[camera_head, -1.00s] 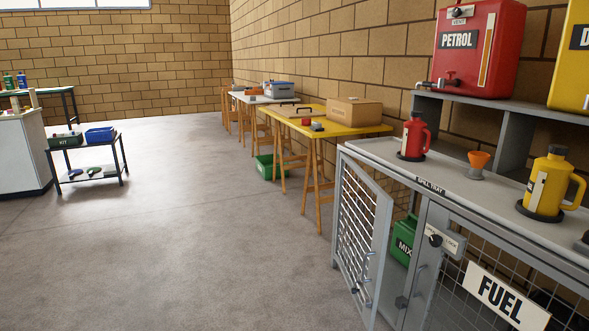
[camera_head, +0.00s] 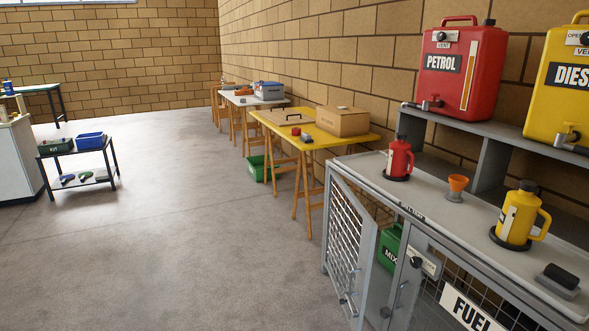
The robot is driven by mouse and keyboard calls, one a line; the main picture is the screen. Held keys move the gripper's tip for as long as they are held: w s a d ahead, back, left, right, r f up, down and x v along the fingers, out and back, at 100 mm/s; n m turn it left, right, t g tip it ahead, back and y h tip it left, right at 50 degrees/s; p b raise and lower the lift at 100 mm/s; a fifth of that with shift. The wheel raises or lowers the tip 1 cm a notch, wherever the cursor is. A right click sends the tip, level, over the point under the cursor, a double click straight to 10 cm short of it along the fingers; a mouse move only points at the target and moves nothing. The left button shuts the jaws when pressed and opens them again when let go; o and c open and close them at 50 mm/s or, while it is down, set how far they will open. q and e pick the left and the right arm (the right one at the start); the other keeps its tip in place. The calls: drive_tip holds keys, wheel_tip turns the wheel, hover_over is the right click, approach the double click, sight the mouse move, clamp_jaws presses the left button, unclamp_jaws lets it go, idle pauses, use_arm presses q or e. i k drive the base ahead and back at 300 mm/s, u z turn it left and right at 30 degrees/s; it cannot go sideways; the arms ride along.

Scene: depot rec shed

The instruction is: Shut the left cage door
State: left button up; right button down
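The left cage door (camera_head: 347,249) is a grey-framed wire mesh door on the fuel cabinet at the lower right. It stands open, swung out from the cabinet front, with small handles or latch parts low on its free edge. Through the opening a green can marked MIX (camera_head: 390,247) shows inside. The right cage door (camera_head: 466,292) carries a FUEL sign and looks closed; its lower part is cut off by the frame. A black knob (camera_head: 416,262) sits on a plate near the middle post. Neither of my grippers is in view.
The cabinet top (camera_head: 430,201) holds a red jug (camera_head: 399,160), an orange funnel (camera_head: 457,186) and a yellow jug (camera_head: 518,217). A low trolley (camera_head: 80,181) stands left. The floor (camera_head: 190,250) before the door is clear.

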sight(357, 296)
drive_tip(key=u, duration=0.05)
drive_tip(key=k, duration=0.5)
drive_tip(key=z, duration=0.65)
drive_tip(key=i, duration=0.9)
drive_tip(key=u, duration=0.6)
drive_tip(key=i, duration=0.55)
drive_tip(key=u, duration=0.6)
